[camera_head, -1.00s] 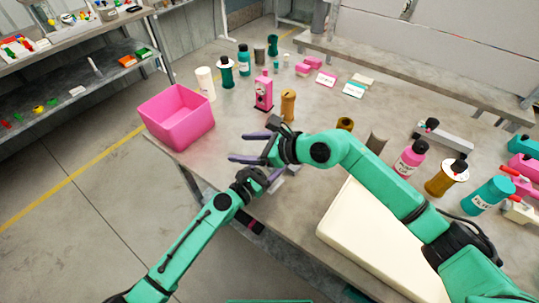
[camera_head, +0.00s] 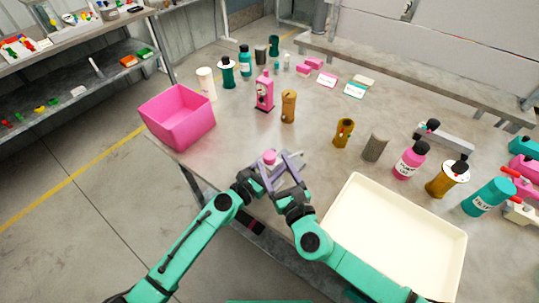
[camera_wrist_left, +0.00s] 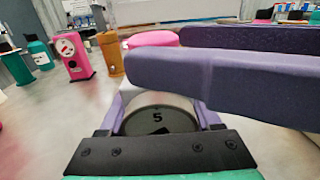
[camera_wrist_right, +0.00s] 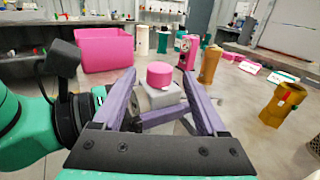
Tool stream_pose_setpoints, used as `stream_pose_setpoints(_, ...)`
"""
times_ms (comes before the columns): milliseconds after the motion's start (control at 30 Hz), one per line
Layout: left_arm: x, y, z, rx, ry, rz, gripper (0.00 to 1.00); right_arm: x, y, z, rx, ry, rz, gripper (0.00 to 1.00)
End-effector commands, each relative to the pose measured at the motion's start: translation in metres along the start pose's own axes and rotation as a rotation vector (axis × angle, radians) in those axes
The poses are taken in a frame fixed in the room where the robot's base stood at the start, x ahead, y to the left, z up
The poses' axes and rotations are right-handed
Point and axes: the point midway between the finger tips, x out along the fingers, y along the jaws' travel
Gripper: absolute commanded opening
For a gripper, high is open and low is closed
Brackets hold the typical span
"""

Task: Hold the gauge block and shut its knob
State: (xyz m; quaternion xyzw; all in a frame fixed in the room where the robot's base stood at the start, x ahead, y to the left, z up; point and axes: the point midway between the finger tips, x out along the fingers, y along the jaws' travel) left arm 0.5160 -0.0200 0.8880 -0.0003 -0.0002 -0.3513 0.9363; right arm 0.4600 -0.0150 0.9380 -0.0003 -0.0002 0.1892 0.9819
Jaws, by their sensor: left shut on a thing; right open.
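The gauge block (camera_head: 284,161) is a small grey block near the table's front edge, with a pink knob (camera_head: 270,156) on top. My left gripper (camera_head: 266,176) is shut on the block. My right gripper (camera_head: 283,165) is open. In the right wrist view its purple fingers (camera_wrist_right: 160,92) stand on either side of the pink knob (camera_wrist_right: 160,75) and grey block (camera_wrist_right: 165,97); I cannot tell whether they touch. A right finger partly covers the left wrist view.
A pink bin (camera_head: 178,116) stands at the table's left edge. A pink upright device (camera_head: 264,92) and brown cylinder (camera_head: 288,106) stand behind the block. A cream tray (camera_head: 440,226) lies to the right. Several bottles and canisters line the right side.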

Motion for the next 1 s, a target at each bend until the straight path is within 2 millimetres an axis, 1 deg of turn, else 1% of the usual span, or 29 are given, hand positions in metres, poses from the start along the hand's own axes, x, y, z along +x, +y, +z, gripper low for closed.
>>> stream_pose_setpoints(33, 0.0, 0.001, 0.0, 0.001, 0.0, 0.001, 0.0, 0.012, 0.001, 0.002, 0.002, -0.004, 0.0, 0.74)
stream_pose_setpoints(100, 0.0, 0.001, 0.0, 0.001, 0.0, 0.001, 0.0, 0.024, 0.0, 0.001, 0.0, -0.002, 0.0, 0.74)
stream_pose_setpoints(200, 0.0, 0.001, 0.0, 0.001, 0.0, 0.001, 0.0, 0.035, 0.001, 0.0, 0.001, 0.0, 0.001, 0.74)
stream_pose_setpoints(300, 0.0, 0.001, 0.0, 0.001, 0.001, 0.001, 0.0, 0.038, 0.001, 0.0, 0.0, 0.0, 0.002, 0.74)
stream_pose_setpoints(467, 0.0, 0.001, 0.0, 0.001, 0.001, 0.001, 0.0, 0.038, 0.001, 0.0, 0.0, 0.001, 0.002, 0.74)
stream_pose_setpoints(567, 0.0, 0.001, 0.0, 0.001, 0.001, 0.001, 0.0, 0.038, 0.001, 0.0, 0.0, 0.001, 0.002, 0.4)
stream_pose_setpoints(600, 0.0, 0.001, 0.0, 0.001, 0.001, 0.001, 0.0, 0.038, 0.001, 0.0, 0.0, 0.001, 0.002, 0.25)
stream_pose_setpoints(667, 0.0, 0.001, 0.0, 0.001, 0.001, 0.001, 0.0, 0.038, 0.001, 0.0, 0.0, 0.0, 0.002, 0.02)
stream_pose_setpoints(700, 0.0, 0.001, 0.0, 0.001, 0.001, 0.001, 0.0, 0.038, 0.001, 0.0, 0.0, 0.0, 0.002, 0.0)
stream_pose_setpoints(833, 0.0, 0.001, -0.001, 0.001, 0.001, 0.001, 0.0, 0.038, 0.002, 0.0, 0.005, -0.002, -0.019, 0.0)
stream_pose_setpoints(1000, 0.0, 0.001, -0.001, 0.0, 0.001, 0.001, 0.0, 0.038, 0.002, 0.0, 0.01, -0.002, -0.157, 0.0)
